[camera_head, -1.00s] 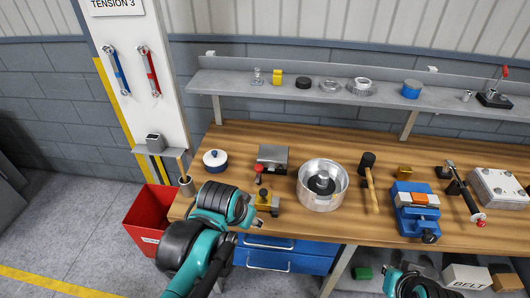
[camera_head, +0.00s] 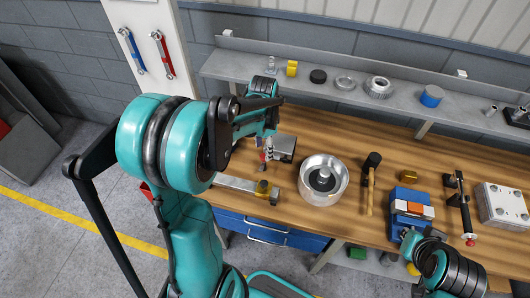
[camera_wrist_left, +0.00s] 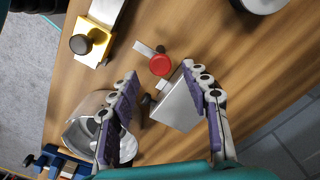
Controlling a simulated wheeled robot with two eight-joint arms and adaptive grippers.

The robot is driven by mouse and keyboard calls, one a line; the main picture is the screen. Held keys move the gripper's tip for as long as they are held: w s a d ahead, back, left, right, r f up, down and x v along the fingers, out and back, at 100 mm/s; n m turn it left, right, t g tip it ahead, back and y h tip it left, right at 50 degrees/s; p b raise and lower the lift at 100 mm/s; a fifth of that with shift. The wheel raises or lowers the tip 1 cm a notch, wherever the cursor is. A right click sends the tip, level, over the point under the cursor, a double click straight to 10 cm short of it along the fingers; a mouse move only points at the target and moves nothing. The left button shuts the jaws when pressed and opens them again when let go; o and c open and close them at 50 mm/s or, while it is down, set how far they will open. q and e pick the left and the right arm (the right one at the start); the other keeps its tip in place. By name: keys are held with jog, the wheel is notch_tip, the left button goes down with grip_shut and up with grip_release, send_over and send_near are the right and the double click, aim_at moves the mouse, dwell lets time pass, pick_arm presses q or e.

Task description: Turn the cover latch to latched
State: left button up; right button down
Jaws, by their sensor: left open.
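The cover latch shows in the left wrist view as a round red knob (camera_wrist_left: 160,65) with a pale flat lever (camera_wrist_left: 144,49) pointing to the upper left. It lies beside a grey metal box (camera_wrist_left: 178,107), which also shows in the head view (camera_head: 285,146). My left gripper (camera_wrist_left: 159,75) is open, with the red knob between and slightly beyond its fingertips in the picture. No contact is visible. In the head view the left gripper (camera_head: 267,154) hangs over the bench beside the box and partly hides the latch.
A yellow block with a dark knob (camera_wrist_left: 93,42) and metal bar lies close by. A blue vise (camera_head: 408,208) is farther right. A shelf (camera_head: 325,83) runs behind the bench.

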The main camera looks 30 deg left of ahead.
aim_at(263, 162)
pick_arm(q)
notch_tip(263, 162, down, 3)
jog(key=shift+w+r, duration=0.15)
jog(key=shift+f+b, duration=0.3)
jog(key=shift+f, duration=0.1)
grip_shut()
